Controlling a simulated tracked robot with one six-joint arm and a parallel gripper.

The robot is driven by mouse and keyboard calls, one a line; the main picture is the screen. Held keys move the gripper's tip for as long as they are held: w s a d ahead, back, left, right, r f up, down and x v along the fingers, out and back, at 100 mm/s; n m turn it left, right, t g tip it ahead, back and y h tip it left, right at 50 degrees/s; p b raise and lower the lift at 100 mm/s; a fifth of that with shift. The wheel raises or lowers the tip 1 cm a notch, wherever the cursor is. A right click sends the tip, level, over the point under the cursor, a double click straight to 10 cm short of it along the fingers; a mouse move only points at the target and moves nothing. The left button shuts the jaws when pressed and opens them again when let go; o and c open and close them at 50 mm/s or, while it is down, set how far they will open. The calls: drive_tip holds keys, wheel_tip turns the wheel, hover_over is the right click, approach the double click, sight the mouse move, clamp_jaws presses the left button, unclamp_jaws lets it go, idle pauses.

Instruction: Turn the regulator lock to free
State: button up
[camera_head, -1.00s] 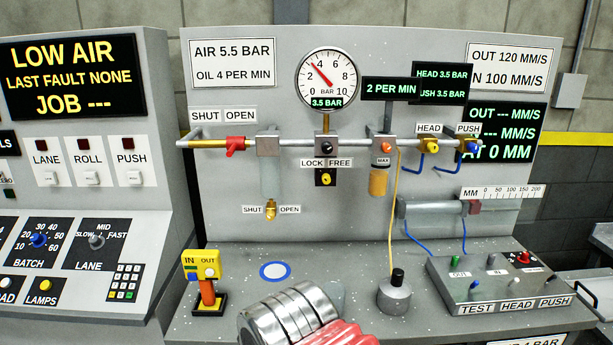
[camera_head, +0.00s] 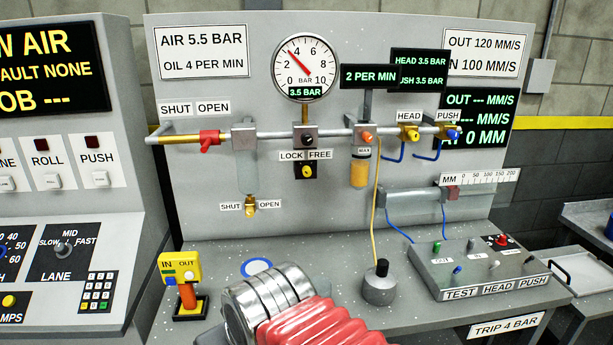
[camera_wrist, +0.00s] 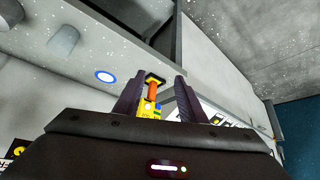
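The regulator lock is a small yellow knob on a black plate (camera_head: 306,171) under the LOCK FREE label (camera_head: 306,155) in the head view. It is too small to tell which way it is turned. The regulator's dark knob (camera_head: 308,144) sits above it on the pipe, below the round gauge (camera_head: 306,67), which reads 3.5 bar. In the wrist view my gripper (camera_wrist: 158,92) has its two dark fingers apart with nothing held. The yellow IN/OUT box (camera_wrist: 151,108) shows beyond, between the fingers. My gripper is not visible in the head view, and the lock is not clear in the wrist view.
On the bench stand the yellow IN/OUT box (camera_head: 180,268), a grey weight-like pot (camera_head: 380,288) with a yellow tube, and a switch box (camera_head: 480,270). A red valve handle (camera_head: 209,140) and hanging bowls line the pipe. A sloped console (camera_head: 60,210) stands at left.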

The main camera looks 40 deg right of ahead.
drive_tip(key=w+d+r+m+t+h, duration=0.1)
drive_tip(key=w+d+r+t+h, duration=0.15)
drive_tip(key=w+d, duration=0.35)
drive_tip(key=m+t+h, duration=0.3)
drive_tip(key=t+h, duration=0.3)
drive_tip(key=h, duration=0.1)
approach(307, 173)
drive_tip(key=v, duration=0.5)
drive_tip(key=shift+w, duration=0.2)
drive_tip(key=shift+w, duration=0.1)
drive_tip(key=shift+x, duration=6.9)
drive_tip(key=shift+d, duration=0.15)
drive_tip(key=shift+c, duration=0.3)
